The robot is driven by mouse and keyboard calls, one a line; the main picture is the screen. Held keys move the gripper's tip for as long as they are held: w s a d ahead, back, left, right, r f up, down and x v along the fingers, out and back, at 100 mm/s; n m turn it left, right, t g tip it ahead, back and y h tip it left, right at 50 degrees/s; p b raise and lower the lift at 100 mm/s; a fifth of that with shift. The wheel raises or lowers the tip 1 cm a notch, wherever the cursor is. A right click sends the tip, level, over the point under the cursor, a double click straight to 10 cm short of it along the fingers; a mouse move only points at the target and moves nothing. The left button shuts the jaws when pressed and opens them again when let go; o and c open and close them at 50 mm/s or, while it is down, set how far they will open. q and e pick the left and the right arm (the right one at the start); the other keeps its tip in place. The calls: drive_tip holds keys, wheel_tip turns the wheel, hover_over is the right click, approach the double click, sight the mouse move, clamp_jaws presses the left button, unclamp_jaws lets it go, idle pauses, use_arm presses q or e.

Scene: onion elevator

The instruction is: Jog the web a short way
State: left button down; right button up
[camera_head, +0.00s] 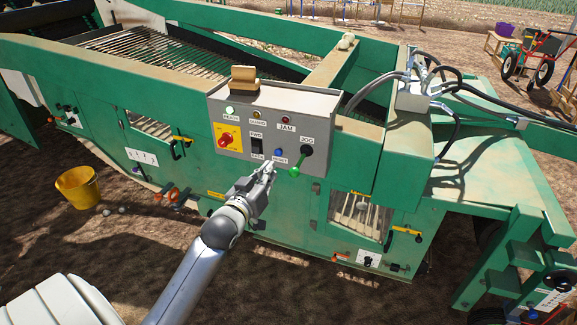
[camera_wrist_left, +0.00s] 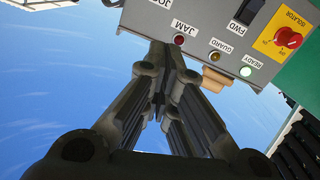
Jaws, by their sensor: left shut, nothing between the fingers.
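The grey control box (camera_head: 275,120) is on the green machine's near side. Its JOG control (camera_head: 306,151) is at the right end, a black boot with a green-ended lever (camera_head: 294,171) pointing down and left. My left gripper (camera_head: 269,167) is shut and empty, just below the blue RESET button (camera_head: 279,152) and left of the lever. Contact with the box cannot be told. The left wrist view shows the closed fingers (camera_wrist_left: 163,65) in front of the upside-down box (camera_wrist_left: 225,40); the JOG lever is outside that view. The slatted web (camera_head: 135,48) lies behind. My right gripper is out of view.
The box has a lit green READY lamp (camera_head: 230,110), GUARD and JAM lamps, a red isolator knob (camera_head: 226,141) and a black FWD switch (camera_head: 256,145). Cables (camera_head: 375,90) run to the right. A yellow bucket (camera_head: 78,187) stands on the soil at left.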

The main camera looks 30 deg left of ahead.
use_arm(q)
drive_tip(key=w+a+f+p, duration=0.1)
drive_tip(key=w+f, duration=0.3)
drive_tip(key=w, duration=0.6)
drive_tip(key=shift+w+f+p, duration=0.15)
drive_tip(key=shift+w+p, duration=0.2)
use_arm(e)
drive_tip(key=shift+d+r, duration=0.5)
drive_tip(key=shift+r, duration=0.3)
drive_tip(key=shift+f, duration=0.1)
